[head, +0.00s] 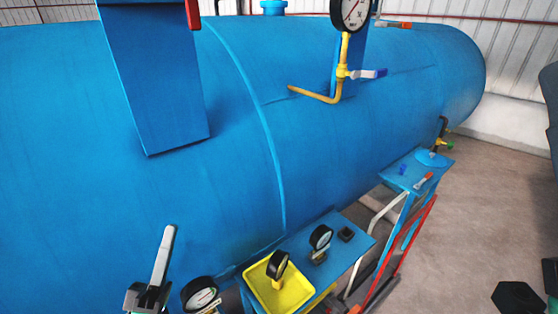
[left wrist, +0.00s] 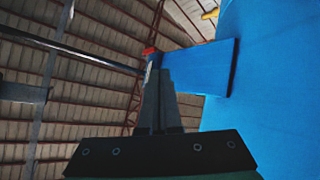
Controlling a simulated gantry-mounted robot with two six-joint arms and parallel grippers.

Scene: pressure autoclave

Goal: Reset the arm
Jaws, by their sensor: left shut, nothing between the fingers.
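My left gripper (head: 168,232) shows at the lower left of the head view, its fingers pointing up in front of the large blue autoclave tank (head: 200,200). The fingers are together and empty. In the left wrist view, the closed fingers (left wrist: 155,75) point up toward a blue bracket (left wrist: 200,68) with a red part at its end. The bracket joins the blue tank (left wrist: 270,110) at the right.
A blue table (head: 350,226) below the tank holds a yellow tray (head: 262,292) and gauges. A dial gauge (head: 351,12) tops a yellow pipe (head: 344,52) with a blue-handled valve. A smaller blue stand (head: 408,178) is farther right. Brown floor (head: 480,210) lies open at right.

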